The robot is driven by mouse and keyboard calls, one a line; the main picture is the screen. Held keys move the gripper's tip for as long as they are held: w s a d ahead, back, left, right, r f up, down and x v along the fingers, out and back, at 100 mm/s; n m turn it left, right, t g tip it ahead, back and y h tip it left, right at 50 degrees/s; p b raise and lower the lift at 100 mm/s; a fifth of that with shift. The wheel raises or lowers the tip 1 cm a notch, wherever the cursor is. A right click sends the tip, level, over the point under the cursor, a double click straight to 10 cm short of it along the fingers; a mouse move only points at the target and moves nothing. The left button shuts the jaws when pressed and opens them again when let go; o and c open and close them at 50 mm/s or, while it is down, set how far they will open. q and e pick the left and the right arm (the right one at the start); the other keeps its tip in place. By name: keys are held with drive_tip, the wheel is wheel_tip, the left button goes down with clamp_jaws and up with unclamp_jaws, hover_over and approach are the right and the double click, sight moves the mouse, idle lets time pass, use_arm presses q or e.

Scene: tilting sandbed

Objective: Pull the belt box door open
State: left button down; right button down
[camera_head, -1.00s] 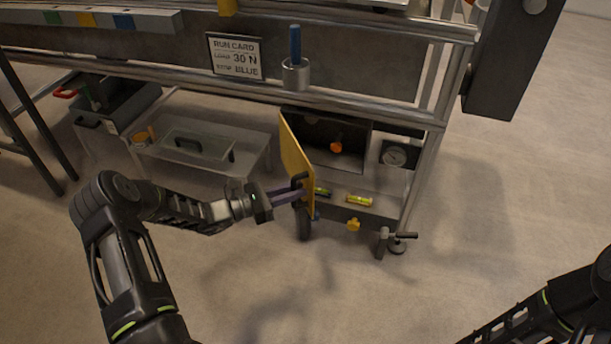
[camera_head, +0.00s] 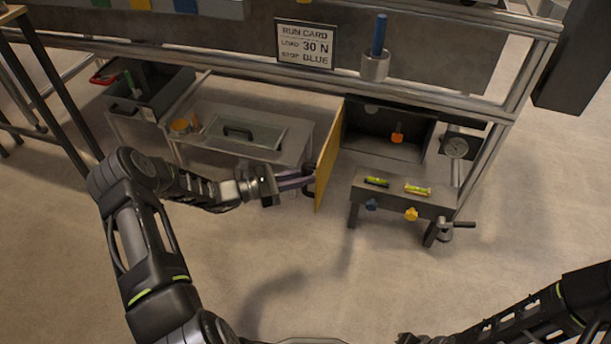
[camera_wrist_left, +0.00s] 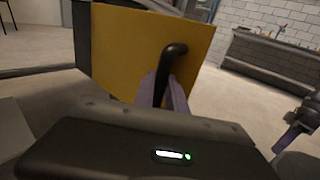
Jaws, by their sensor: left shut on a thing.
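The yellow belt box door (camera_head: 328,153) stands swung out from the dark belt box (camera_head: 385,136) under the frame, seen nearly edge-on. In the left wrist view the purple fingers (camera_wrist_left: 163,92) are around the lower part of the black handle (camera_wrist_left: 172,58) on the yellow door (camera_wrist_left: 125,50). My right arm shows at the lower right; its fingers are not clearly seen.
A small bench (camera_head: 404,194) with two level vials and blue and yellow knobs stands right of the door. A glass-lidded tray table (camera_head: 245,131) stands left of it. A dial gauge (camera_head: 455,147) is at the right. Floor in front is clear.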

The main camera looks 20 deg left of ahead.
use_arm(q)
drive_tip(key=shift+w+a, duration=0.1)
drive_tip(key=c, duration=1.4)
unclamp_jaws()
drive_tip(key=shift+o, duration=0.2)
drive_tip(key=p+v, duration=0.1)
drive_tip(key=v, duration=0.6)
drive_tip(key=shift+s+a, duration=0.25)
